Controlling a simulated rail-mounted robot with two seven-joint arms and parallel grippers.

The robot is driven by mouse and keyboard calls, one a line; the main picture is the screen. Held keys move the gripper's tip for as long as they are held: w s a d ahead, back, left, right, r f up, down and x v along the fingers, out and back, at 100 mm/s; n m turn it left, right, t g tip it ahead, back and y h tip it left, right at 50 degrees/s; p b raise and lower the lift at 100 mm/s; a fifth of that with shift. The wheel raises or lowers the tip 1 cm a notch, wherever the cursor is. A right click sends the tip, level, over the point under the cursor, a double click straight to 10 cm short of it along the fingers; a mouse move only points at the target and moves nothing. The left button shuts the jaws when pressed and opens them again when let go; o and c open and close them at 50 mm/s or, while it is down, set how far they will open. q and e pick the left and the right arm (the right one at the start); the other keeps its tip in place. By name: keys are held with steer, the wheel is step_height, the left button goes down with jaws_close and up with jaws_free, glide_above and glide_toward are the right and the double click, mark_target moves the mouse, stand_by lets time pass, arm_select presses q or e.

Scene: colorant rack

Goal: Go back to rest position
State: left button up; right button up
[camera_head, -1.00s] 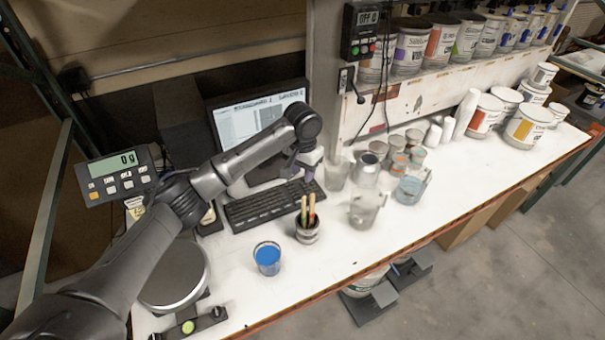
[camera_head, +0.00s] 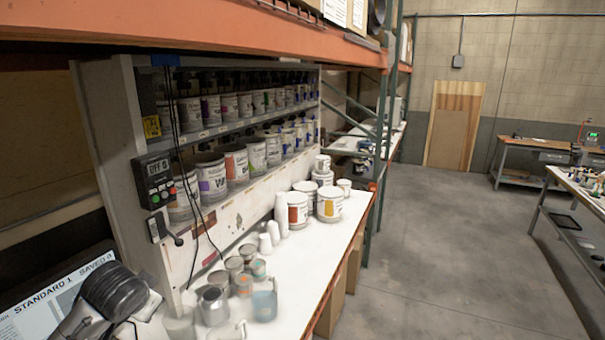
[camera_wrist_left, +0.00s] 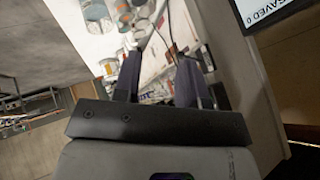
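My left arm's dark rounded joint shows at the lower left of the head view, in front of the monitor (camera_head: 38,300). Its gripper is not clear there. In the left wrist view my left gripper (camera_wrist_left: 160,72) has its two dark fingers apart with nothing between them. Beyond the fingers are the white tabletop with cups and part of the rack, tilted in that view. My right gripper is in neither view.
The colorant rack (camera_head: 210,133) holds rows of labelled cans. Paint cans (camera_head: 329,203), white cups (camera_head: 272,232) and a clear pitcher (camera_head: 264,304) stand on the white table (camera_head: 315,246). A control box (camera_head: 155,180) hangs on the rack's left post. The floor at right is open.

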arm_select(q)
steer(key=s+d+r+m+t+h+p, duration=0.1)
steer(key=s+d+r+t+h+p, duration=0.25)
steer(key=s+d, duration=0.6)
steer(key=s+d+f+n+g+p, duration=0.1)
steer(key=s+f+g+p, duration=0.1)
steer(key=s+f, duration=0.6)
steer(key=s+f+n+g+p, duration=0.1)
steer(key=s+f+g+p, duration=0.1)
steer(key=s+f, duration=0.6)
steer(key=s+d+f+n+g+p, duration=0.1)
steer(key=s+f+g, duration=0.2)
steer(key=s+f, duration=0.5)
steer(key=s, duration=0.9)
steer(key=shift+s+d+f+p, duration=0.2)
steer(key=shift+d+p, duration=0.15)
steer(key=shift+p, duration=0.05)
